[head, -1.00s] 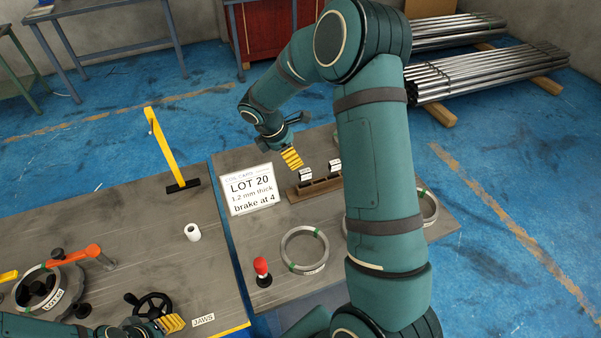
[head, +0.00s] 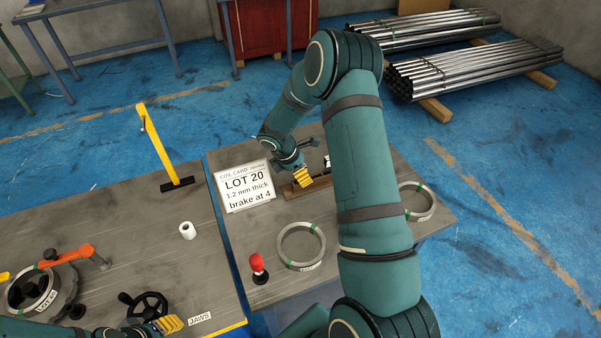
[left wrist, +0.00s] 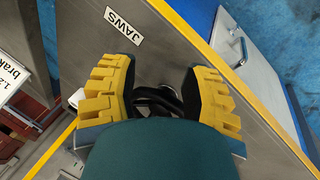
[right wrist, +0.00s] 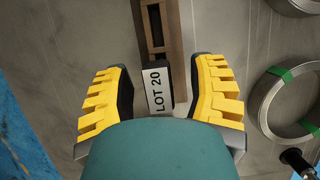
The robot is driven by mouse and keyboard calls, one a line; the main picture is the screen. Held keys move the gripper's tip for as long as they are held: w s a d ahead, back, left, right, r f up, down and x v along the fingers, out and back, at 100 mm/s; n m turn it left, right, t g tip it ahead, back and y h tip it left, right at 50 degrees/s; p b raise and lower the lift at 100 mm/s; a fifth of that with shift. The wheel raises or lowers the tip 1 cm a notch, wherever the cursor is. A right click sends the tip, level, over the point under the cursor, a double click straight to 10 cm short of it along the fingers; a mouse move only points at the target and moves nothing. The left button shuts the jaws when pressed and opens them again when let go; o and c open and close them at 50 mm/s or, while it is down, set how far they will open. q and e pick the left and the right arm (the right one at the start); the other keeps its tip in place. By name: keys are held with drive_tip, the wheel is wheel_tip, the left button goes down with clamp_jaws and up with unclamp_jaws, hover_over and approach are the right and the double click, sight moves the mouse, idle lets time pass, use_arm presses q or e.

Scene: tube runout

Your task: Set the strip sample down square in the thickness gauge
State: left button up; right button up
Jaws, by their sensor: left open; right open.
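The strip sample appears to be the dark piece with the white LOT 20 label (right wrist: 158,92) at the near end of a brown slotted rack (right wrist: 173,35). In the right wrist view it lies between the open fingers of my right gripper (right wrist: 160,88), with a visible gap on the left side. In the head view my right gripper (head: 303,178) is low over the rack (head: 292,192) and hides part of it. My left gripper (head: 168,324) is open beside a black handwheel (head: 148,307), which shows partly between its fingers (left wrist: 158,88). I cannot pick out the thickness gauge with certainty.
A LOT 20 coil card (head: 246,187) stands left of the rack. Steel coils (head: 301,245) and a red-topped knob (head: 257,263) sit on the right table. A yellow post (head: 159,145) and white roll (head: 187,230) stand on the left table, across a narrow gap.

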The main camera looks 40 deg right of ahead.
clamp_jaws()
idle(0.4)
wheel_tip(320, 180, up, 10)
drive_tip(key=shift+p, duration=0.6)
drive_tip(key=shift+s, duration=0.1)
idle(0.5)
